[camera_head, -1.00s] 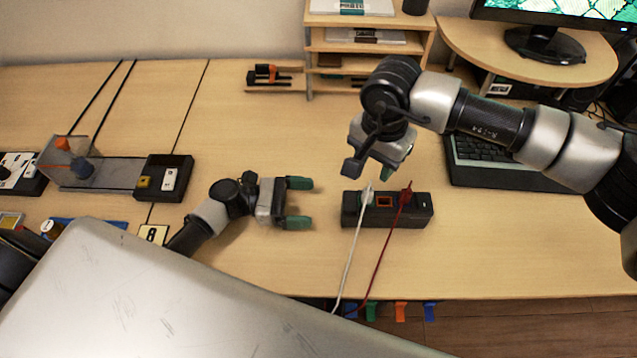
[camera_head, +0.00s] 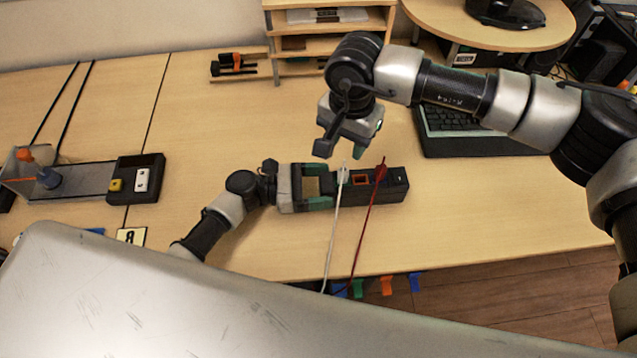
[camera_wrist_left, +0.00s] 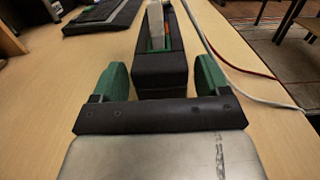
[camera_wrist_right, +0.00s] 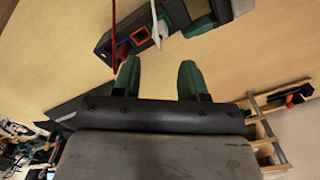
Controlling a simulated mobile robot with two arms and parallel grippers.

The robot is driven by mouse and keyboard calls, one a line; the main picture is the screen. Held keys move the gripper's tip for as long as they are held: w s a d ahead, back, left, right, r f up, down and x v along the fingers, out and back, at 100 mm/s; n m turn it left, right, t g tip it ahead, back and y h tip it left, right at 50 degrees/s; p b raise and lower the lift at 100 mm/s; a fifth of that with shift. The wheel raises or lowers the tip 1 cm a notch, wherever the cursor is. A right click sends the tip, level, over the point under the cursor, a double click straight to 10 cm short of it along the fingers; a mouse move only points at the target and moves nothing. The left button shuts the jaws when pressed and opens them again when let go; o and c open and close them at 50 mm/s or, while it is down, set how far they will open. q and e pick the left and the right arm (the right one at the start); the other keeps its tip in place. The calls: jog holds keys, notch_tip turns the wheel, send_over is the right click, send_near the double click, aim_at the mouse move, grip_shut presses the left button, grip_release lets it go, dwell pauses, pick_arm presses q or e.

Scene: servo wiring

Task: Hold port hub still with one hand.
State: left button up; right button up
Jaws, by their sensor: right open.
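The port hub (camera_head: 395,183) is a long black box on the desk with an orange-framed port. A white plug (camera_head: 343,172) and a red plug (camera_head: 381,170) stand in its top, each with a cable. My left gripper (camera_head: 325,187) is open, its green fingers on either side of the hub's left end. In the left wrist view, the hub's near end (camera_wrist_left: 160,78) lies between and ahead of the fingers, with narrow gaps showing. My right gripper (camera_head: 348,135) is open and empty, above the desk behind the hub. In the right wrist view, the hub (camera_wrist_right: 178,14) is beyond its fingertips.
The white and red cables run over the desk's front edge. A keyboard (camera_head: 465,130) lies at the back right and a wooden shelf (camera_head: 330,45) stands behind. A black box with switches (camera_head: 137,190) is at left. Desk right of the hub is clear.

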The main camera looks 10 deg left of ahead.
aim_at(344, 169)
pick_arm(q)
jog(key=c, duration=0.7)
jog(key=shift+c, duration=0.5)
pick_arm(e)
jog(key=shift+o, duration=1)
jog(key=n, duration=0.3)
jog(key=shift+r+n, duration=0.4)
notch_tip(344, 169, down, 11)
jog(key=n, duration=0.3)
jog(key=shift+f+n, duration=0.1)
jog(key=shift+n, duration=0.2)
grip_shut()
